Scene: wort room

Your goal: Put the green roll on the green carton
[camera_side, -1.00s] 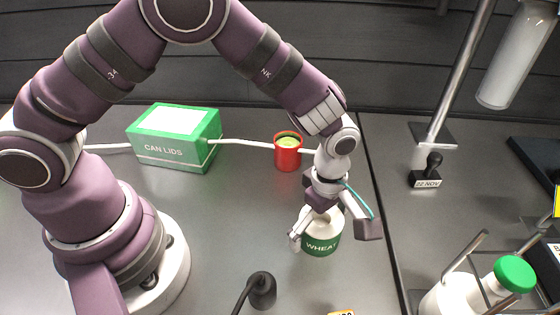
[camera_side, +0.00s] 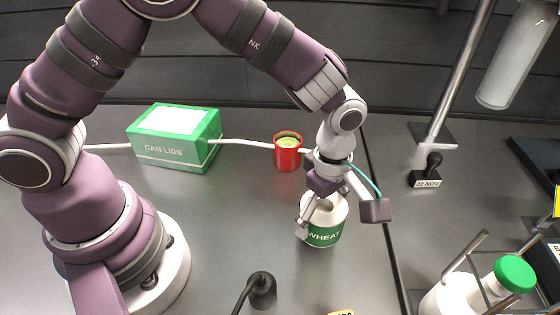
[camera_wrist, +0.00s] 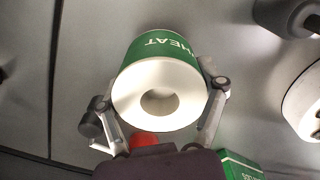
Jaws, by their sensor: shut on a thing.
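The green roll (camera_side: 325,234) is a white roll with a green band lettered WHEAT. It is upright between the fingers of my gripper (camera_side: 322,217). The wrist view shows the roll (camera_wrist: 158,94) end-on with its hole, a finger of my gripper (camera_wrist: 160,112) against each side. I cannot tell for certain how far its base is from the bench. The green carton (camera_side: 172,152), lettered CAN LIDS, with a white panel on top, stands to the left and farther back. A corner of the carton (camera_wrist: 240,168) shows at the bottom of the wrist view.
A red cup (camera_side: 288,158) with something green inside stands between the carton and my gripper. A black stamp (camera_side: 428,172) and a rack with a green-capped bottle (camera_side: 514,273) are at the right. A black stand (camera_side: 262,289) is in front.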

